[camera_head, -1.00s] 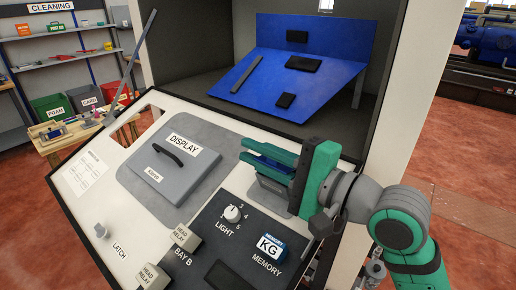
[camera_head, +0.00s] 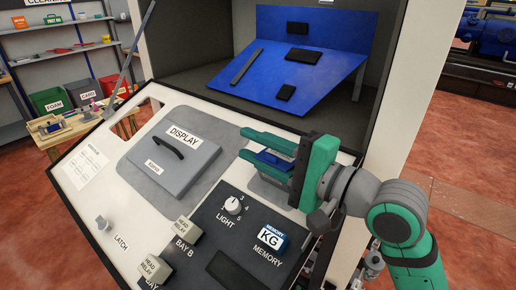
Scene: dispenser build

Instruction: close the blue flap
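My gripper (camera_head: 246,145) is over the right part of the sloped console, its two green fingers pointing left. The fingers are apart, so it is open. A small blue flap (camera_head: 274,161) shows between and just behind the fingers, over a grey plate (camera_head: 268,188) on the console. The fingers hide part of the flap, and I cannot tell whether they touch it or how far it is tilted. A larger blue panel (camera_head: 325,75) with black blocks on it slopes inside the cabinet behind.
The grey display lid (camera_head: 172,165) with a black handle lies left of my gripper. A thin bar (camera_head: 130,60) rises at the console's left.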

